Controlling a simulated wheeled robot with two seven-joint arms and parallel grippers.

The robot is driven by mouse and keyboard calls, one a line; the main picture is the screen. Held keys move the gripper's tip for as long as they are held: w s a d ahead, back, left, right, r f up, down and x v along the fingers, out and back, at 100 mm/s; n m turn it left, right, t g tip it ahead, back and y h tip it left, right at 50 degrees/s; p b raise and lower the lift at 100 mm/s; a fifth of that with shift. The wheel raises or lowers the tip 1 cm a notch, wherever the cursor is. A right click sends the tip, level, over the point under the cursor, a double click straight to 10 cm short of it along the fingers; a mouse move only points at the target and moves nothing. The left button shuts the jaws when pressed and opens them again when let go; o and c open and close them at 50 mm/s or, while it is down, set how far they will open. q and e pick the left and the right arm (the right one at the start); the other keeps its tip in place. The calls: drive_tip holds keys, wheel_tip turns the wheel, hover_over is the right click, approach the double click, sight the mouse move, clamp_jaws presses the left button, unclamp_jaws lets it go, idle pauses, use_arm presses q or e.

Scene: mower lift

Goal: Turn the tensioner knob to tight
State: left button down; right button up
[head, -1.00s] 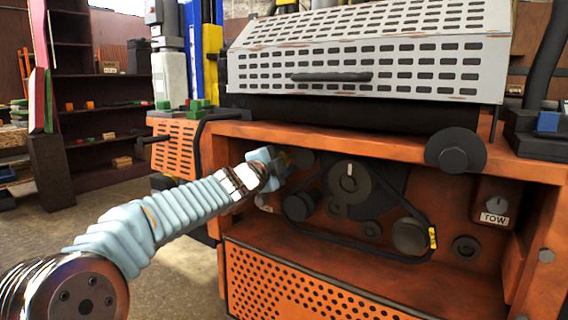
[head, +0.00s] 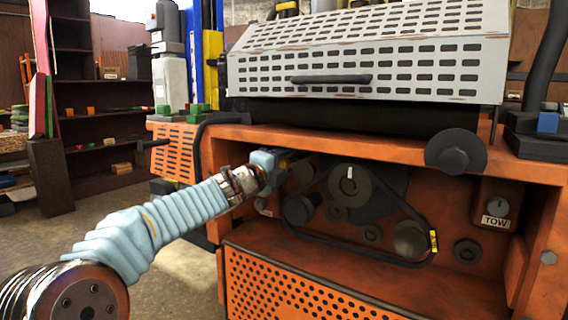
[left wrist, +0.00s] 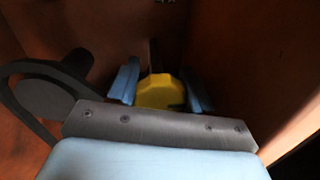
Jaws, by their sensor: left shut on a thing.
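My left gripper (head: 282,160) reaches into the upper left of the orange machine's open bay. In the left wrist view a yellow knob (left wrist: 157,92) sits between its two blue fingers, and the gripper is shut on it. I take this to be the tensioner knob. In the head view the gripper mostly hides it, and I cannot read its setting. A black belt (head: 395,198) runs around pulleys to the right of the gripper, including a dark pulley with a white mark (head: 349,184). My right gripper is not in view.
The bay's orange top edge (head: 330,143) runs just above my gripper. A grey slotted cover (head: 365,60) is above it. A dial by a TOW label (head: 495,222) is at the right. Orange walls close in around the fingers in the left wrist view.

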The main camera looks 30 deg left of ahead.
use_arm(q)
drive_tip(key=shift+f, duration=0.1)
drive_tip(key=c, duration=0.5)
unclamp_jaws()
drive_tip(key=s+a+f, duration=0.1)
drive_tip(key=s, duration=1.2)
drive_tip(key=shift+s, duration=0.35)
drive_tip(key=shift+f, duration=0.1)
